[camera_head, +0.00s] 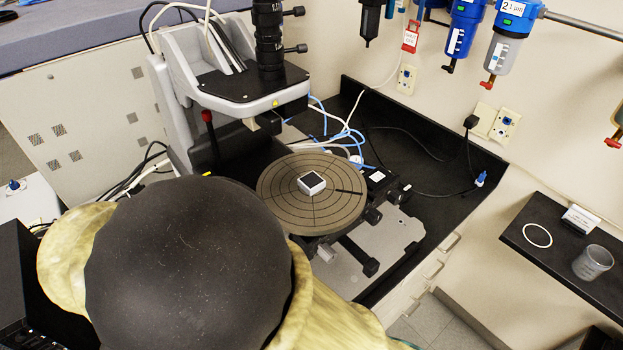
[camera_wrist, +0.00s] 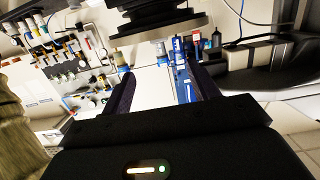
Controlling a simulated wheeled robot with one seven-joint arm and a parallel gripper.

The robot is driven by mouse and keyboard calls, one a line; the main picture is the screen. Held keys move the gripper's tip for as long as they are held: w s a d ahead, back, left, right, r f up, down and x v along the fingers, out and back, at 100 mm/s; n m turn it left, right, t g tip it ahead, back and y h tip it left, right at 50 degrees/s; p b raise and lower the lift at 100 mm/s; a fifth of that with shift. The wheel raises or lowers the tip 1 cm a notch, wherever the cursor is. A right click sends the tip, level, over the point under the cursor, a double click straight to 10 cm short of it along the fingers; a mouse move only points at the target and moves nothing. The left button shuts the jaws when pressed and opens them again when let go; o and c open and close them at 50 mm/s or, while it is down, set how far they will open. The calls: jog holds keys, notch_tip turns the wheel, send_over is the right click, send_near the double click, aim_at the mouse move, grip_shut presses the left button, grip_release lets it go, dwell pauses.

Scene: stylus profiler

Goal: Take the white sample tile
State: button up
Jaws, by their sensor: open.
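The white sample tile (camera_head: 312,183) is a small white block with a dark square on top. It lies near the middle of the round, brown, line-marked stage (camera_head: 285,212) of the profiler, in the head view. My gripper (camera_wrist: 162,72) shows in the wrist view with its two dark fingers apart and nothing between them. A dark round plate edge shows above the fingers there; I cannot tell if it is the stage. The tile cannot be made out in the wrist view. In the head view my arm hides the gripper.
The profiler head (camera_head: 252,85) with its black optics overhangs behind the stage. Black knobs (camera_head: 371,267) stick out at its front right. Blue and white cables lie behind. A dark shelf (camera_head: 553,262) at right holds a white ring (camera_head: 537,235) and a clear cup (camera_head: 592,263).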

jog(key=p, duration=0.3)
send_near(308, 182)
jog(key=x, duration=0.3)
jog(key=shift+w+d, duration=0.1)
jog(key=shift+w, duration=0.1)
jog(key=shift+w+d+f, duration=0.1)
jog(key=shift+w+d, duration=0.1)
jog(key=shift+d, duration=0.05)
jog(key=shift+w+d, duration=0.1)
jog(key=shift+d, duration=0.15)
jog(key=p+x, duration=0.2)
jog(key=x, duration=0.2)
jog(key=shift+d, duration=0.25)
jog(key=shift+w+d+f, duration=0.1)
jog(key=shift+w, duration=0.05)
jog(key=c, duration=1.1)
